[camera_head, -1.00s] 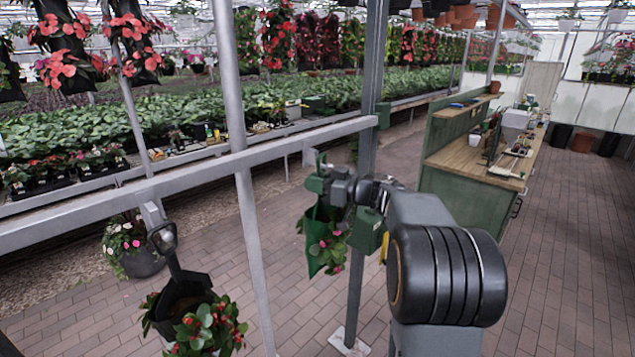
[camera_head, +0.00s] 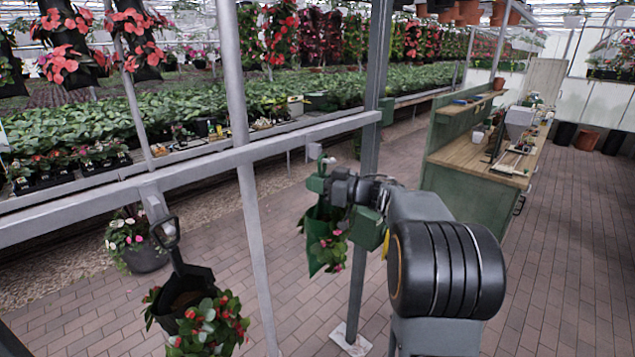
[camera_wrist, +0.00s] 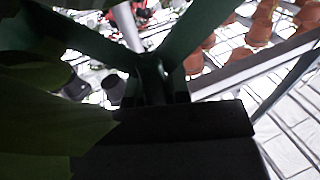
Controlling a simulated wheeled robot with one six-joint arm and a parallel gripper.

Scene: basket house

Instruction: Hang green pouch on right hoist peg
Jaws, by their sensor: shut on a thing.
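The green pouch (camera_head: 318,242) hangs upright from my gripper (camera_head: 318,184), with pink flowers and leaves showing at its side. My gripper is shut on the top of the pouch, seen from the side in the head view. In the wrist view, dark green straps (camera_wrist: 190,35) meet at the dark jaws (camera_wrist: 155,88). The right hoist peg (camera_head: 313,151) is a short grey piece on the right part of the grey rail (camera_head: 265,148), just above the gripper. The exact gap between strap and peg cannot be told.
A dark pouch with red flowers (camera_head: 190,302) hangs from the rail's left peg (camera_head: 154,202). A grey upright post (camera_head: 370,120) stands close behind my gripper. A green workbench (camera_head: 460,185) stands to the right. Brick floor lies below.

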